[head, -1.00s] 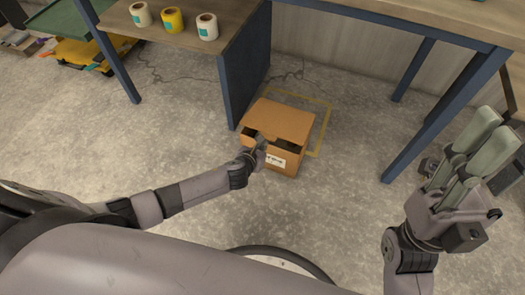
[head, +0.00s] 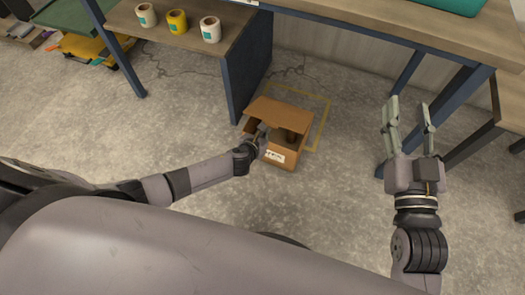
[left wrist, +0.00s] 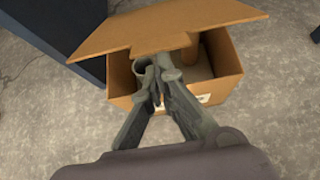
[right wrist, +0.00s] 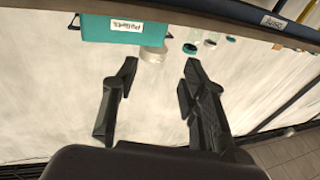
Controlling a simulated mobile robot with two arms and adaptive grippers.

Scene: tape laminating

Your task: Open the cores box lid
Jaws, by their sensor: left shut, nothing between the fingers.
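The cores box is a brown cardboard box (head: 276,156) with a white label, standing on the floor; it also shows in the left wrist view (left wrist: 231,73). Its lid (head: 280,112) is partly raised and tilted, and in the left wrist view the lid (left wrist: 165,24) leans over the far part of the opening. Brown cores show inside. My left gripper (head: 263,131) is shut and empty at the lid's front edge, over the opening; its fingertips (left wrist: 157,80) seem to be under the tab, contact unclear. My right gripper (head: 410,106) is open and empty, away from the box.
A table leg panel (head: 247,75) stands just behind and left of the box. A shelf (head: 185,38) above holds tape rolls (head: 178,22). A tabletop (head: 400,35) overhangs at the back right. The floor (head: 335,195) in front is clear.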

